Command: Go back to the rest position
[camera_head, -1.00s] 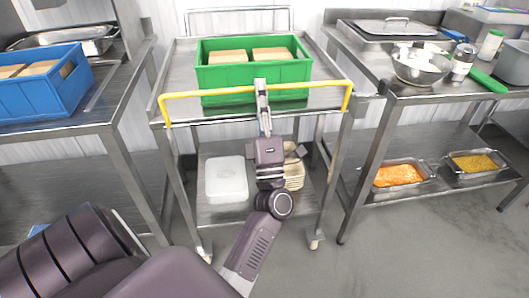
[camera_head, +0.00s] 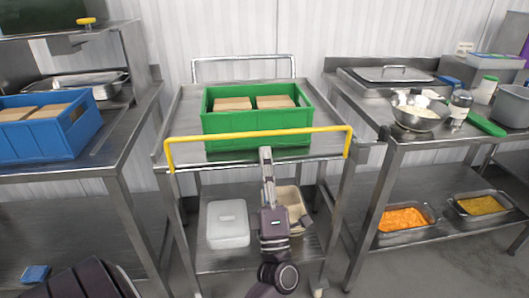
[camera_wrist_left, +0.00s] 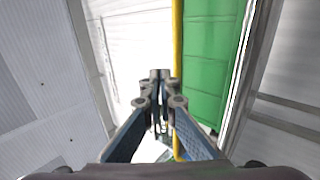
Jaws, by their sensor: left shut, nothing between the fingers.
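My left gripper (camera_head: 265,152) is in front of the steel cart, just below its yellow handle bar (camera_head: 258,135). Its fingers point up and are together with nothing between them. In the left wrist view the closed fingers (camera_wrist_left: 160,76) show beside the yellow bar (camera_wrist_left: 178,50) and the green crate (camera_wrist_left: 211,65). I cannot tell whether the gripper touches the bar. My right gripper is not in view.
The green crate (camera_head: 258,121) with cardboard boxes stands on the cart. A blue crate (camera_head: 45,142) is on the left table. A bowl (camera_head: 419,124) stands on the right counter, with food trays (camera_head: 405,236) below. A white container (camera_head: 228,240) is on the cart's lower shelf.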

